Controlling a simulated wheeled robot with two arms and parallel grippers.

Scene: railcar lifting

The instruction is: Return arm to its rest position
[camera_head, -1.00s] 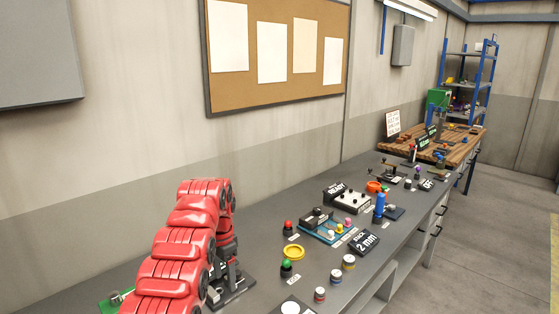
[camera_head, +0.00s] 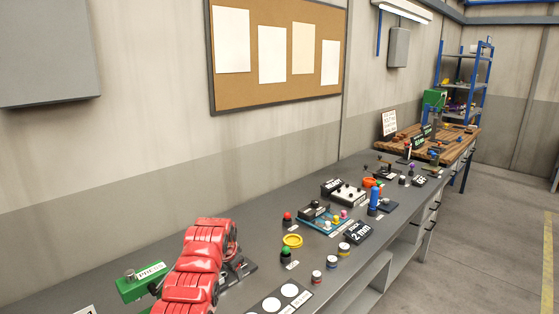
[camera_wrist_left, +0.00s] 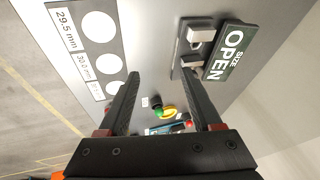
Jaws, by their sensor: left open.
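My left arm (camera_head: 200,265), red and segmented, rises from the bottom of the head view over the near part of the grey bench. Its gripper is hidden behind the arm there. In the left wrist view my left gripper (camera_wrist_left: 162,74) shows two dark fingers spread apart with nothing between them. Beyond the fingers are a plate with white circles (camera_wrist_left: 98,27), marked 29.5 mm, and a dark fixture with an OPEN sign (camera_wrist_left: 228,52). The circle plate also shows in the head view (camera_head: 281,299). My right gripper is not in view.
A green PRESS block (camera_head: 145,282) stands left of the arm. Right of it are a red button (camera_head: 287,217), a yellow ring (camera_head: 292,241), a green button (camera_head: 286,254) and small cylinders (camera_head: 331,276). A 2 mm sign (camera_head: 358,232) stands farther along. The bench's back strip looks clear.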

